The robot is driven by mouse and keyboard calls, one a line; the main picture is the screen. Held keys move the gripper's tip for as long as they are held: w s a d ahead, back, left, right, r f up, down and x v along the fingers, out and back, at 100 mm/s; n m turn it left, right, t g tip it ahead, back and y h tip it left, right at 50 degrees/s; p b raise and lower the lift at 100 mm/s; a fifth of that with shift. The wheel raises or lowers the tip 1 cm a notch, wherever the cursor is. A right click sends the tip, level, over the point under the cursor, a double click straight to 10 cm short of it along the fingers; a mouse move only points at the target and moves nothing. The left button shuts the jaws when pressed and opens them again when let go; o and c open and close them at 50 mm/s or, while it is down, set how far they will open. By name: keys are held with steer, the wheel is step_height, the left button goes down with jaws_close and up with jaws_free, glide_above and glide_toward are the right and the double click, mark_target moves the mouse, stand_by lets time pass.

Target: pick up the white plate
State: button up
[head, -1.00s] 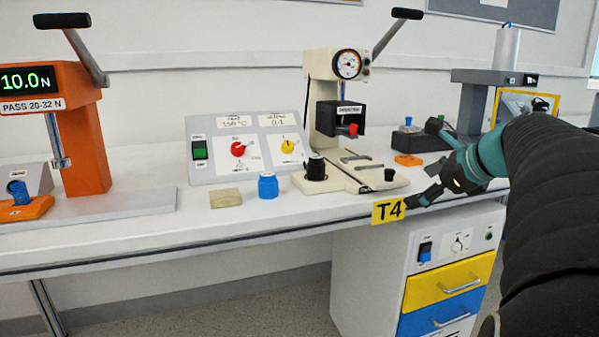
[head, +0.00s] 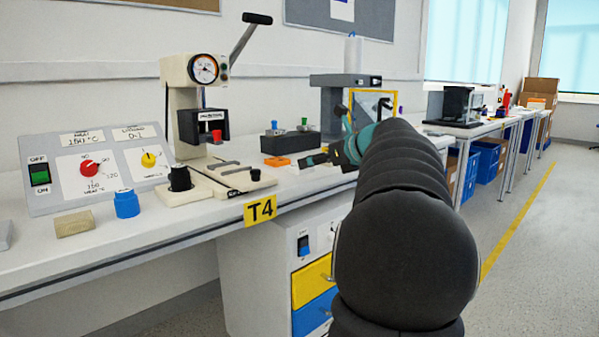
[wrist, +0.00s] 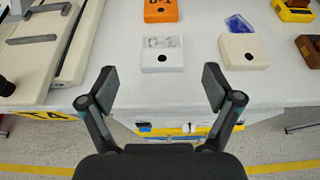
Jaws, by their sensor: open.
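In the wrist view a small white plate (wrist: 163,54) with faint grey markings and a black round spot lies on the bench near its front edge. A second white block (wrist: 244,51) with a blue translucent piece on it lies to its right. My gripper (wrist: 160,82) is open and empty, its two fingers spread to either side just short of the white plate. In the head view my gripper (head: 333,140) is over the bench's front part, right of the press. I cannot make out the white plate clearly there.
An orange block (wrist: 160,10) lies just beyond the white plate. The cream press base (wrist: 45,50) is at the left, and yellow and brown blocks (wrist: 295,10) are at the right. A control panel (head: 95,165), blue knob (head: 127,203) and tan block (head: 74,222) stand further left.

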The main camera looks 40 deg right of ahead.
steer(key=shift+b+x, duration=0.5)
steer(key=shift+x, duration=2.3)
steer(key=shift+s+d+f, duration=0.1)
steer(key=shift+d+f, duration=0.05)
steer(key=c, duration=1.2)
